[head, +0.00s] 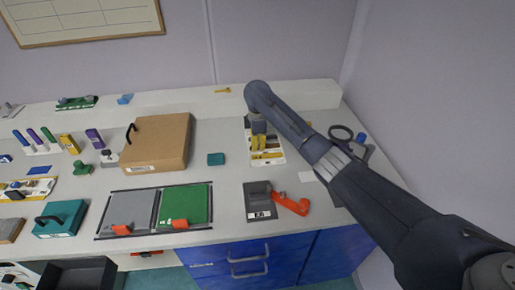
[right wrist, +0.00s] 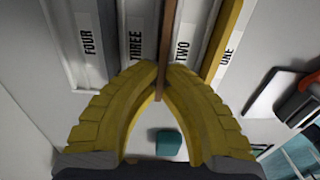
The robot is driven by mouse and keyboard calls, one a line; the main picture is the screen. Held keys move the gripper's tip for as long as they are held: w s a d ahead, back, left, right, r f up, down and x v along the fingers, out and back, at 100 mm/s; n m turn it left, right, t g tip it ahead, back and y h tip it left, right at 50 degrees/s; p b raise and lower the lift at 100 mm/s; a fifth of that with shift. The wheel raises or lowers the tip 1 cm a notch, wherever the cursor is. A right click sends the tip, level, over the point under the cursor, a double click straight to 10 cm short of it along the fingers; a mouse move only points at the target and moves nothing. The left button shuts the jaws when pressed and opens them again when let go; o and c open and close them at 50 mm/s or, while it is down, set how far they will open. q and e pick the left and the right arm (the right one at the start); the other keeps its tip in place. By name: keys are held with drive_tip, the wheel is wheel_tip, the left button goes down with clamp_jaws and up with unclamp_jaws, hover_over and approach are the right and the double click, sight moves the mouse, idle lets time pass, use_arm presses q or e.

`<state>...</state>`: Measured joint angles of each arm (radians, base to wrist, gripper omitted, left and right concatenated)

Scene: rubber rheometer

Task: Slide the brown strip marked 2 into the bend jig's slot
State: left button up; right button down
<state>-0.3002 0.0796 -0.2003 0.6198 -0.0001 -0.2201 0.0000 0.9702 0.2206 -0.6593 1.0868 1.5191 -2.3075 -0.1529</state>
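My right gripper (head: 262,143) is over a white labelled holder (head: 279,154) at the back right of the bench. In the right wrist view its yellow fingers (right wrist: 164,72) meet on a thin brown strip (right wrist: 167,40), seen edge-on between the labels THREE and TWO. Its lower end sticks out below the fingertips. I cannot tell whether it is clear of the holder, and no mark on it is visible. A dark grey block with an orange lever (head: 258,198), apparently the bend jig, stands in front of the holder; its slot is too small to make out. My left gripper is not in view.
A teal block (head: 215,159) and a large brown box (head: 157,142) stand left of the holder. Grey and green plates (head: 186,204) with orange blocks lie left of the jig. A dark ring-shaped object (head: 341,133) is behind my right arm. Bench around the jig is mostly clear.

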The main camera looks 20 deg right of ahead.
drive_tip(key=shift+r, duration=0.15)
wheel_tip(320, 180, up, 19)
drive_tip(key=shift+n, duration=0.5)
drive_tip(key=s+a+f, duration=0.1)
drive_tip(key=s+f, duration=0.2)
drive_tip(key=s, duration=0.4)
drive_tip(key=s+a+f, duration=0.1)
drive_tip(key=s+f, duration=0.2)
drive_tip(key=s, duration=0.4)
drive_tip(key=s+a+f, duration=0.2)
drive_tip(key=s+f, duration=0.2)
drive_tip(key=s, duration=0.4)
drive_tip(key=shift+s, duration=0.1)
drive_tip(key=shift+s+a, duration=0.2)
drive_tip(key=shift+a+m, duration=0.1)
drive_tip(key=shift+m, duration=0.3)
